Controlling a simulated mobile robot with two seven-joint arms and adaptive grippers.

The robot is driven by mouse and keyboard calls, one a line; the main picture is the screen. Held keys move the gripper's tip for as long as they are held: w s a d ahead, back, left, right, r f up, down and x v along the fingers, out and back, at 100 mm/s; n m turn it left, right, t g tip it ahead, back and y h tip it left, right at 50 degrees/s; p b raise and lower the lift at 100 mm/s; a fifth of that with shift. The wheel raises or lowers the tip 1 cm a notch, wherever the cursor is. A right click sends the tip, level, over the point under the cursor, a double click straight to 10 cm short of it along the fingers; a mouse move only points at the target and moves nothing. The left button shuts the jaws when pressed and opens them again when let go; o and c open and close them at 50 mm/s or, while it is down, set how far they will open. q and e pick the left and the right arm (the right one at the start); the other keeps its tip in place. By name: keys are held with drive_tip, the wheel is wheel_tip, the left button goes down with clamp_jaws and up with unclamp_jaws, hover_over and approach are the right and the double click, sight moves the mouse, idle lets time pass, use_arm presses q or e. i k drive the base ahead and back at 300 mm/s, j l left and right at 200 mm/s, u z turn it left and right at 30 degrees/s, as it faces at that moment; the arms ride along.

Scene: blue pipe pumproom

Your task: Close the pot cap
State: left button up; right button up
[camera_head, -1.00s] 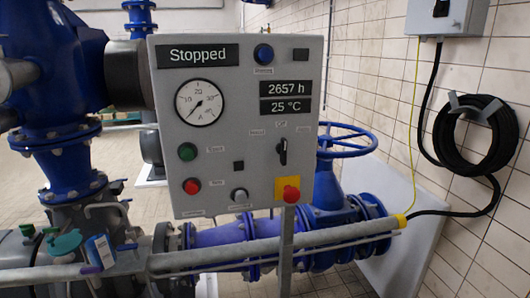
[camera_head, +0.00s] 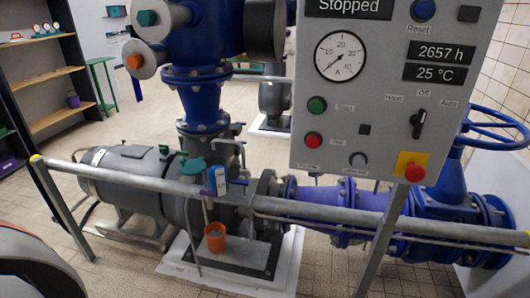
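A teal round lid-like piece (camera_head: 193,166) sits on the pump assembly behind the grey rail, left of the blue-and-white box (camera_head: 216,180). It may be the pot cap, but I cannot tell whether it is open or closed. A smaller green piece (camera_head: 166,151) is just to its left on the grey motor. An orange pot (camera_head: 215,237) stands below on the pump's base, with its top seemingly open. Neither gripper can be made out in the head view.
A grey rail (camera_head: 330,214) crosses in front of the pump and motor (camera_head: 130,172). The control panel (camera_head: 380,110) stands at the right on a post. Shelves (camera_head: 55,70) are at the far left. Tiled floor (camera_head: 120,262) is open at the front left.

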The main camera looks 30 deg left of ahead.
sight(193, 167)
drive_tip(key=u, duration=1.4)
